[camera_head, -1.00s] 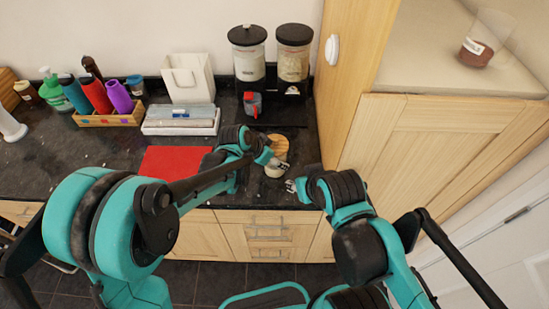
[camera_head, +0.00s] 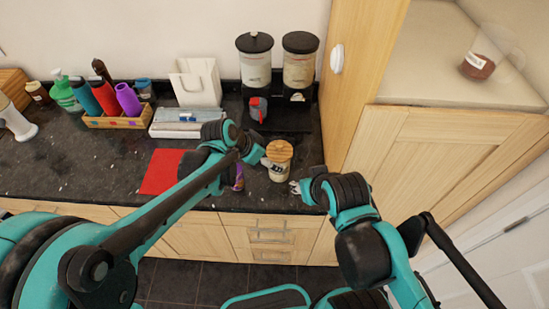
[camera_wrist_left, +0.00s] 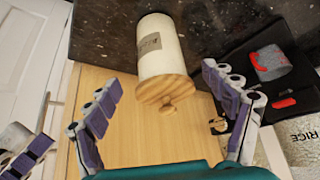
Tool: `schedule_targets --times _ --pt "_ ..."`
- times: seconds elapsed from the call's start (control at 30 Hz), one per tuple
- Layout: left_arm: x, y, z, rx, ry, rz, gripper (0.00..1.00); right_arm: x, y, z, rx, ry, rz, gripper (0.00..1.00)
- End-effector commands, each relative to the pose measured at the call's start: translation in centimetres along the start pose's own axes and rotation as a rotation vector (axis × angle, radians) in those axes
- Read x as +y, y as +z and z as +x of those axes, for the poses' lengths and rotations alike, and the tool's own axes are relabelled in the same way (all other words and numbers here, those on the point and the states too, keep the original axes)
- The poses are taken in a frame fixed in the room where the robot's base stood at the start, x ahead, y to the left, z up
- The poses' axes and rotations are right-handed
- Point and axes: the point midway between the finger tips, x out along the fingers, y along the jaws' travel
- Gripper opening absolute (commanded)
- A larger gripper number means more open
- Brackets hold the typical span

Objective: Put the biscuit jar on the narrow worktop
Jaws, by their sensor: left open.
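The biscuit jar (camera_head: 279,171), cream with a label and a round wooden lid, stands on the dark speckled worktop (camera_head: 70,180) near its front edge. It also shows in the left wrist view (camera_wrist_left: 160,48), its lid towards the gripper. My left gripper (camera_head: 251,170) is just left of the jar in the head view. In the left wrist view its fingers (camera_wrist_left: 160,80) are spread on either side of the lid, apart from it. My right gripper (camera_head: 295,187) is low by the worktop's front edge, right of the jar; its opening is unclear. Which worktop is the narrow one I cannot tell.
Two tall dispensers (camera_head: 255,62) with a red-and-grey cup (camera_head: 258,109) stand behind the jar. A tall wooden cabinet (camera_head: 355,75) closes off the right. A red mat (camera_head: 161,171), a tray (camera_head: 185,130) and a bottle crate (camera_head: 118,121) lie to the left.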

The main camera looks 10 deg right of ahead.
Motion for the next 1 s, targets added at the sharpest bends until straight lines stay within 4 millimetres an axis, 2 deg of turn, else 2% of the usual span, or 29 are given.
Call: schedule_targets --times 0.03,0.13,0.47,0.57,0.67,0.8,0.9,1.0 --pt "0.0 -0.1 -1.0 0.0 0.0 -0.001 0.83 0.0 -0.2 -0.3 0.0 0.0 0.0 0.4" --pt "0.0 0.0 -2.1 0.0 0.001 -0.001 0.83 0.0 -0.3 -0.5 0.0 0.0 0.0 0.4" --pt "-0.1 0.1 -3.0 -0.001 -0.002 -0.005 0.83 0.0 -0.4 -0.5 0.0 0.0 0.0 0.4" --pt "-0.5 1.1 -4.5 -0.005 -0.031 -0.048 0.83 0.0 -0.4 -0.5 0.0 0.0 0.0 0.4" --pt "-1.4 3.4 -7.7 -0.014 -0.096 -0.149 0.83 0.0 -0.4 -0.6 0.0 0.0 0.0 0.4" --pt "-2.4 8.7 -13.4 -0.02 -0.236 -0.362 0.83 0.0 -0.4 -0.6 0.0 0.0 0.0 0.4" --pt "-2.5 13.0 -16.9 -0.013 -0.34 -0.517 0.83 0.0 -0.4 -0.6 0.0 0.0 0.0 0.4" --pt "-2.1 16.9 -19.5 0.001 -0.436 -0.655 0.83 0.0 -0.4 -0.6 0.0 0.0 0.0 0.4"
